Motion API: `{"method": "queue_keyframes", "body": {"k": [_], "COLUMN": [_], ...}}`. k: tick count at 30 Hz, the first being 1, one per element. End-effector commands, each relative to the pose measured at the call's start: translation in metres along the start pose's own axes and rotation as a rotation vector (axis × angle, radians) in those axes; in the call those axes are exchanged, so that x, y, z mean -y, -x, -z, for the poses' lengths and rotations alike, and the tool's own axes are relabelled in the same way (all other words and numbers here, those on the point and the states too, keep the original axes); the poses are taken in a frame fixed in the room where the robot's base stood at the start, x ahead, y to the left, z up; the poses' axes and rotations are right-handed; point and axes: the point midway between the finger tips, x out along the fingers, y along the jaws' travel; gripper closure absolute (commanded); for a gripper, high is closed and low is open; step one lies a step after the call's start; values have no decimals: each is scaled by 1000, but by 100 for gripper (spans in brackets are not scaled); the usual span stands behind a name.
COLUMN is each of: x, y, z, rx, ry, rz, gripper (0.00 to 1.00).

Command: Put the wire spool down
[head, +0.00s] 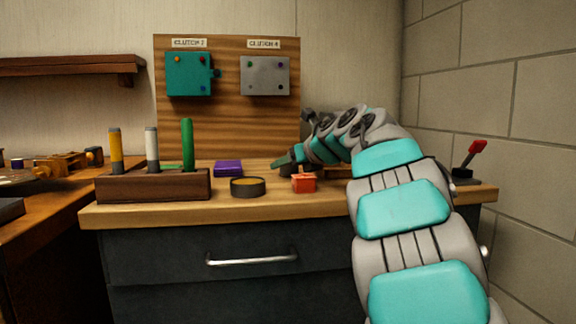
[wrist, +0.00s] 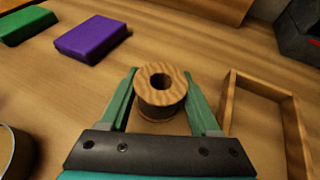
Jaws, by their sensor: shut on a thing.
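The wire spool (wrist: 160,98) is upright in the wrist view, with a round wooden top flange, a dark centre hole and a dark wound body. My gripper (wrist: 162,100) is shut on it, with one green finger at each side. In the head view my gripper (head: 283,163) is low over the back of the wooden bench (head: 270,207), and the spool there is mostly hidden or too dark to make out. I cannot tell whether the spool's base touches the bench top.
An empty wooden frame (wrist: 263,88) lies close right of the spool. A purple block (wrist: 92,38) and green block (wrist: 25,22) lie left. A round dark tin (head: 248,187), red box (head: 304,183), tool rack (head: 153,186) and red lever (head: 468,162) stand on the bench.

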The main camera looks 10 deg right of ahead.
Motion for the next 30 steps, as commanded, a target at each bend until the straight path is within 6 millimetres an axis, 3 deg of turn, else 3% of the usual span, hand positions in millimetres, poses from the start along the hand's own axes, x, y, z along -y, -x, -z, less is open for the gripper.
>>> {"method": "queue_keyframes", "body": {"k": [5,6,13,23,30], "x": [0,0,0,0,0], "y": [-1,-1,-1,1,32], "z": [3,3,2,-2,-1], "rx": [0,0,0,0,2], "ry": [0,0,0,0,2], "rz": [1,1,1,0,4], "gripper": [98,35,9,7,7]}}
